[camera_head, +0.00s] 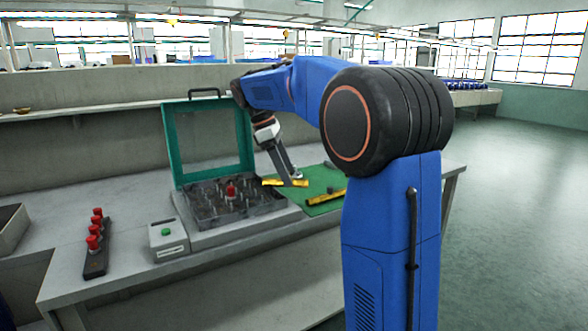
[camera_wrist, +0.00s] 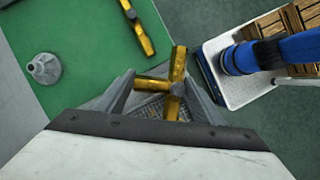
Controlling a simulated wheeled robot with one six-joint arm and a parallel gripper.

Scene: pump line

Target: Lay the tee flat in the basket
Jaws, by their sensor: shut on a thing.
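My gripper (camera_wrist: 172,95) is shut on a yellow tee (camera_wrist: 178,62), which also shows in the head view (camera_head: 273,183). It holds the tee above the bench, between the open machine and the green mat. The grey basket (camera_head: 262,211) sits in the machine under the raised green lid, left of my gripper, with a red-topped part and several upright pins inside. In the wrist view the tee has a dark hub and yellow arms, partly hidden by the jaws. A grey mesh shows between the fingers; I cannot tell what it belongs to.
A second yellow tee (camera_wrist: 138,28) lies on the green mat (camera_wrist: 85,25), near a grey round fitting (camera_wrist: 44,68). A dark rack (camera_head: 96,263) of red-topped parts is at left. The raised lid (camera_head: 210,140) stands behind the basket.

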